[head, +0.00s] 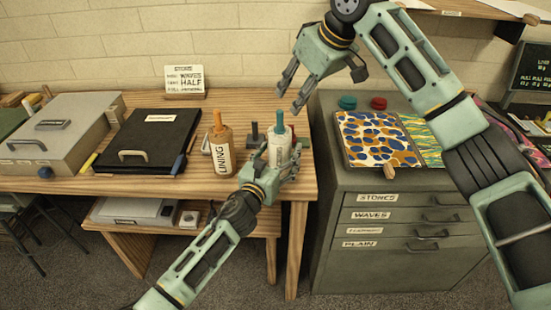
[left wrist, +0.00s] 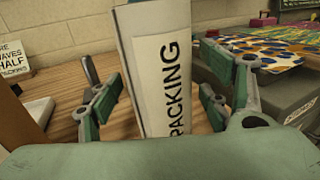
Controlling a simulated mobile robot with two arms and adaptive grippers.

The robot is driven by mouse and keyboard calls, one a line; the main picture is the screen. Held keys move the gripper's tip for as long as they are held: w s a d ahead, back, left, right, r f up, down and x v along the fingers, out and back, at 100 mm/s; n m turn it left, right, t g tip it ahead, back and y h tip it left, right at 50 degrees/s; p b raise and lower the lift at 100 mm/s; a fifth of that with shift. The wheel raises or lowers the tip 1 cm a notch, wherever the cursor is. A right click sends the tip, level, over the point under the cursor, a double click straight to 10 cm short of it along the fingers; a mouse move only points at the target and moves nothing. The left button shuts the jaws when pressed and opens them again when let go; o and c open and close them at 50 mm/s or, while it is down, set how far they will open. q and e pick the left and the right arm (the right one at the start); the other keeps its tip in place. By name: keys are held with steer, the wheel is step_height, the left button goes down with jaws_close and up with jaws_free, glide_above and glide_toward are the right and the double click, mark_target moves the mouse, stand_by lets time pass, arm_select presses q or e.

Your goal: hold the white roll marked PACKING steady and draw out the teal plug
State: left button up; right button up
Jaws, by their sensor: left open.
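The white roll marked PACKING (head: 280,149) stands upright on the wooden table near its right end. The teal plug (head: 280,120) sticks up from its top. The roll also fills the middle of the left wrist view (left wrist: 160,70), where its top is cut off and the plug is out of frame. My left gripper (head: 278,161) is open, its fingers on either side of the roll, with gaps visible in the wrist view (left wrist: 160,112). My right gripper (head: 296,94) is open and empty, above and slightly right of the plug, apart from it.
A brown LINING roll (head: 220,152) with an orange plug stands just left. Small dark items (head: 254,133) stand between the rolls. A black case (head: 151,140) and grey box (head: 68,130) lie further left. A drawer cabinet (head: 385,190) with patterned sheets stands right, across a gap.

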arm_select(q)
steer(key=c, duration=1.4)
stand_by(0.7)
